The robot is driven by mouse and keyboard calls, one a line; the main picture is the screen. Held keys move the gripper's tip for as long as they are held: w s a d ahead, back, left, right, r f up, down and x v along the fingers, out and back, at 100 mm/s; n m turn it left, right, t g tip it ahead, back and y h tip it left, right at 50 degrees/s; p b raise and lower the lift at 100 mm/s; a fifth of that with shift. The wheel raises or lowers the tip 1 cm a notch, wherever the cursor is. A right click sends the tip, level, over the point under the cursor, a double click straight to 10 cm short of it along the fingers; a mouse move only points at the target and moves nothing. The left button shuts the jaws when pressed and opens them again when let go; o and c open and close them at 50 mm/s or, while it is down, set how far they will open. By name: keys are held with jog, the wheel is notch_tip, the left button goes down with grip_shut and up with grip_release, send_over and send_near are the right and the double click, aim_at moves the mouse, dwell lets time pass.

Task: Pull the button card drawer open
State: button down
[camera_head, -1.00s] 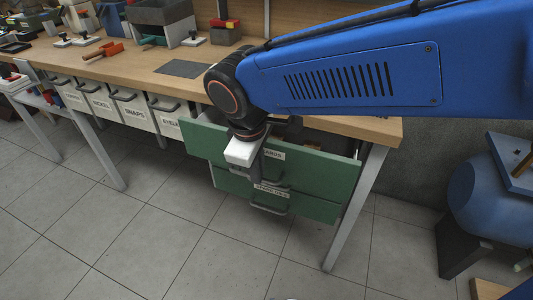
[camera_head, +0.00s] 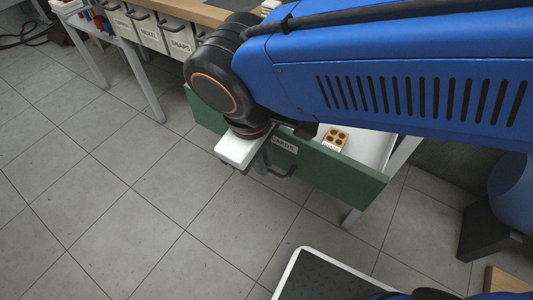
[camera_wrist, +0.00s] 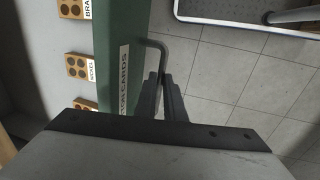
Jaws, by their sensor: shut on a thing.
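The button card drawer has a green front (camera_head: 340,175) with a white label reading "CARDS" in the head view. In the wrist view its front (camera_wrist: 122,30) carries the label "...TON CARDS". The drawer stands well out from the bench, its pale inside showing. A grey bar handle (camera_wrist: 160,46) juts from the front. My gripper (camera_wrist: 162,82) is shut on the handle, its fingers partly hiding it. In the head view my gripper (camera_head: 262,160) hangs at the drawer front, its fingertips partly hidden.
Button cards (camera_wrist: 77,67) lie in the drawer; one card (camera_head: 336,138) shows in the head view. White bins (camera_head: 178,34) with labels hang under the wooden bench top (camera_head: 205,10). A blue rounded object (camera_head: 510,200) stands at right. Tiled floor at left is clear.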

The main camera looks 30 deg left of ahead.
jog(key=c, duration=1.8)
grip_release()
jog(key=shift+c, duration=0.2)
jog(key=s+r, duration=0.3)
jog(key=r, duration=1.4)
jog(key=shift+s+a, duration=0.1)
